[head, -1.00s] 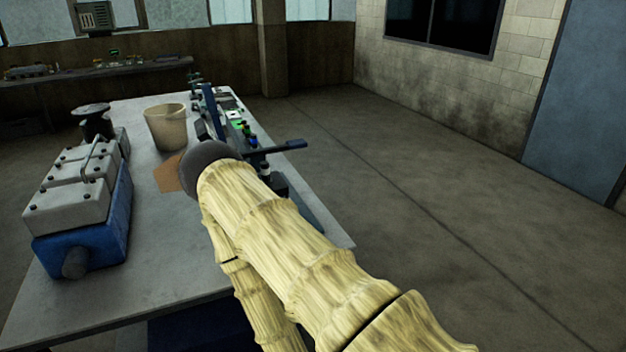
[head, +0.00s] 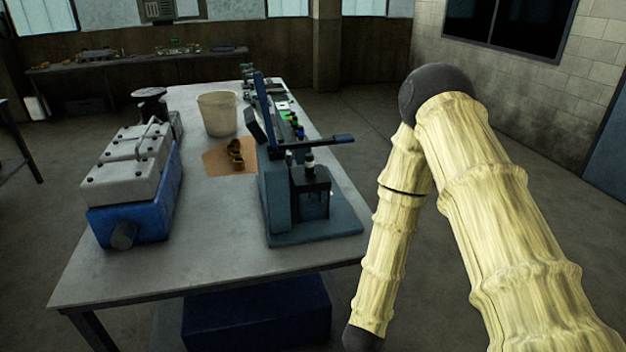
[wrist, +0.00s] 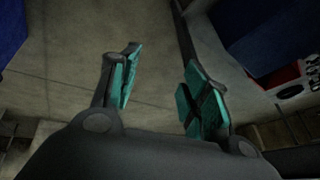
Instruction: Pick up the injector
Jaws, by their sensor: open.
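I cannot single out the injector with certainty. A small upright dark part with a pale top (head: 309,160) stands in the blue-grey bench stand (head: 276,190) on the table; it may be the injector or part of the stand. My gripper (wrist: 160,82) is open and empty in the wrist view, its teal-padded fingers apart over bare floor. In the head view my gripper is out of sight below the lower edge, and my arm stands right of the table.
A dark blue box (head: 258,318) is under the table. A red thing (wrist: 288,76) shows at right in the wrist view.

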